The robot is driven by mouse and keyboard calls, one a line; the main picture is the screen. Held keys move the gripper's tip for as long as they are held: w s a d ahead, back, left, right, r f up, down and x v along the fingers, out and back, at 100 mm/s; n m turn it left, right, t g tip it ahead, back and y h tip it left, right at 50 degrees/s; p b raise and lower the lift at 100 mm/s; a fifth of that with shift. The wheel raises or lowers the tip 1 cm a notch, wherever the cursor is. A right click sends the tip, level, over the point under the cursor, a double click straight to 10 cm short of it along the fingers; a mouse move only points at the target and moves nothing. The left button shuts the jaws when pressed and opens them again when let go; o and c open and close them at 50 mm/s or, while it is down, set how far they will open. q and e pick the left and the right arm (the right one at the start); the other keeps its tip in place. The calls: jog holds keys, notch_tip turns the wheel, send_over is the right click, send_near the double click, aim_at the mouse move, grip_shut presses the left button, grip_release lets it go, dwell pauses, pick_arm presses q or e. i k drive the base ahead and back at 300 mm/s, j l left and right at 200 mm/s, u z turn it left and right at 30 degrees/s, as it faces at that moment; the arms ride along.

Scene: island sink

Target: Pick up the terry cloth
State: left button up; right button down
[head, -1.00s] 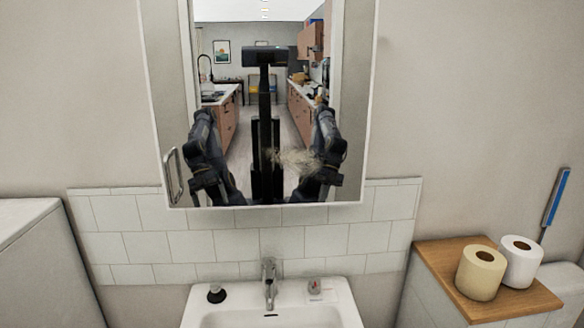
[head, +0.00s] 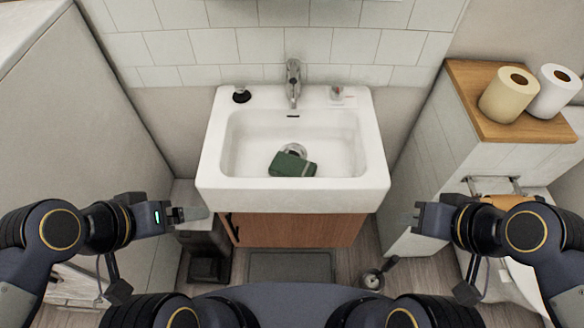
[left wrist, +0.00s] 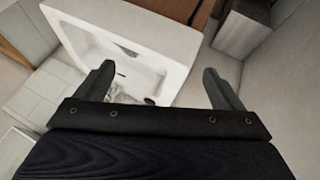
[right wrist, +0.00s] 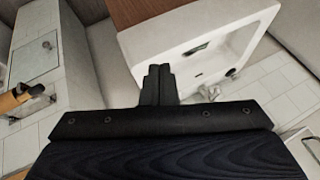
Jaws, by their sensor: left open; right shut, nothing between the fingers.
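A dark green folded terry cloth (head: 293,165) lies in the basin of the white sink (head: 376,180), near the drain. A small part of the cloth shows in the left wrist view (left wrist: 127,49). My left gripper (head: 192,215) is open and empty, to the left of the sink and outside it. Its spread fingers (left wrist: 160,88) show in the left wrist view with the sink beyond. My right gripper (head: 418,217) is to the right of the sink, outside it. In the right wrist view its fingers (right wrist: 158,84) are together with nothing between them.
A chrome faucet (head: 293,84) stands at the sink's back rim, with a black-based item (head: 241,95) to its left. Toilet rolls (head: 509,95) stand on a wooden shelf (head: 478,114) at the right. A tall white cabinet (head: 85,110) stands at the left.

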aim_at(283, 164)
jog(key=k, duration=0.55)
jog(key=k+l+u, duration=0.1)
jog(key=u, duration=1.9)
jog(key=k+l+u, duration=0.45)
jog(key=k+l, duration=0.6)
jog(key=i+l, duration=0.15)
jog(key=l, duration=0.1)
